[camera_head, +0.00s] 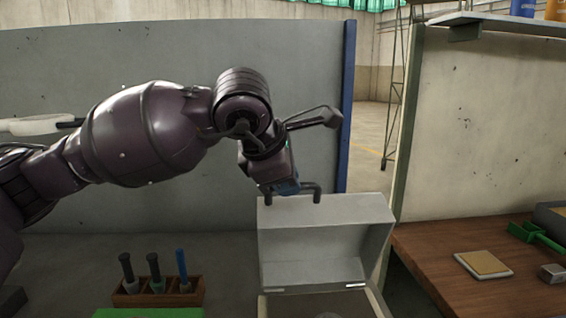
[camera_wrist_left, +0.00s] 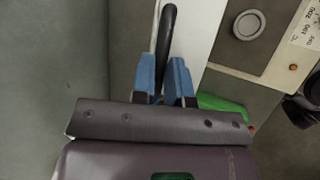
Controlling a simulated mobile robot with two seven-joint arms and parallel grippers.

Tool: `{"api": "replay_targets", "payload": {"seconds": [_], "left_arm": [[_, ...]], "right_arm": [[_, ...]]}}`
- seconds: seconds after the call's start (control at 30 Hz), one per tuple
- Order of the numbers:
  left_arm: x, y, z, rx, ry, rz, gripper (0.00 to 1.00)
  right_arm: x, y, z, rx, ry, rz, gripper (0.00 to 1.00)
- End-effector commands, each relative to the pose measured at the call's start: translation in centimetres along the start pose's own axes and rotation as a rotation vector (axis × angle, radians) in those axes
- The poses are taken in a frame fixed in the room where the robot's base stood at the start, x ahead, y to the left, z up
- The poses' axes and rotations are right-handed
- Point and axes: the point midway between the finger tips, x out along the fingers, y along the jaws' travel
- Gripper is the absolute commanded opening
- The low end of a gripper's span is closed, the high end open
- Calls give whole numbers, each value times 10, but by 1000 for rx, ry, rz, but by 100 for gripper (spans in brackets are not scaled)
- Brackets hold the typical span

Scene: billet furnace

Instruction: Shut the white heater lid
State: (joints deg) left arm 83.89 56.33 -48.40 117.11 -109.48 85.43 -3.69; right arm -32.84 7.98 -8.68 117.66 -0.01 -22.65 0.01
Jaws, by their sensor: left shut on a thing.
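The white heater lid (camera_head: 318,240) stands raised at the lower middle of the head view, its hollow inner side showing. The heater body (camera_head: 277,305) is below it, partly cut off by the lower edge. A dark bar handle (camera_head: 318,191) sits on the lid's top edge. My left gripper (camera_head: 287,187) comes down onto the handle's left part. In the left wrist view, the blue fingers of my left gripper (camera_wrist_left: 168,78) are shut around the black handle (camera_wrist_left: 166,38), beside the white lid edge (camera_wrist_left: 198,22). My right gripper is in neither view.
A wooden holder (camera_head: 158,299) with several dark- and blue-handled tools stands left of the heater. A green item (camera_head: 148,313) lies in front of it. A grey panel (camera_head: 180,60) stands behind. At right, a wooden bench (camera_head: 430,255) holds a tan-topped pad (camera_head: 484,263) and a green scoop-like item (camera_head: 535,235).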

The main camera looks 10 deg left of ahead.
Motion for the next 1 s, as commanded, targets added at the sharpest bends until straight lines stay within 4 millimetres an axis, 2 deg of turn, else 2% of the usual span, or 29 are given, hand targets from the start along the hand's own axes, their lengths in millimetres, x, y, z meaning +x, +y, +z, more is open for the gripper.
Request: {"api": "replay_targets", "payload": {"seconds": [0.2,0.4,0.9,0.93,1.0], "left_arm": [[-9,-24,4,12,-2,27,0],[-10,-36,4,10,0,25,0],[-9,-40,4,9,2,22,0],[-9,-40,4,9,2,22,19],[-9,-40,4,9,2,22,30]], "right_arm": [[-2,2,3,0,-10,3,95],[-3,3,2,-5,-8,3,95],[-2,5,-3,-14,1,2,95],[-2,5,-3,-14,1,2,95],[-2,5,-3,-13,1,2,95]]}}
